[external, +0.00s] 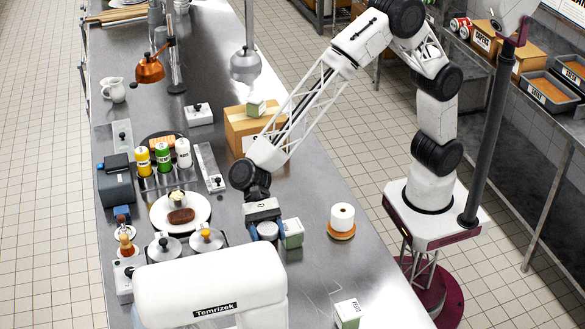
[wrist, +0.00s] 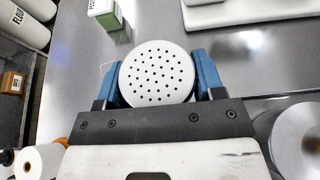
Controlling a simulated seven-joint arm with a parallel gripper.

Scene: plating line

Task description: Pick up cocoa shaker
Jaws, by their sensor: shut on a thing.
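The cocoa shaker (wrist: 157,73) shows in the wrist view as a round white lid with many small dark holes. It sits between the two blue fingers of my gripper (wrist: 158,82), which is shut on it. In the external view the shaker (external: 268,230) is mostly covered by my gripper (external: 266,224) over the steel counter. Its body is largely hidden. I cannot tell whether its base touches the counter.
A green and white carton (external: 292,233) stands close right of the shaker, and a paper roll (external: 342,218) farther right. A plate (external: 160,223) with meat, pots with lids (external: 165,247) and squeeze bottles (external: 164,157) lie left. A white Temrizek machine (external: 210,290) is in front.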

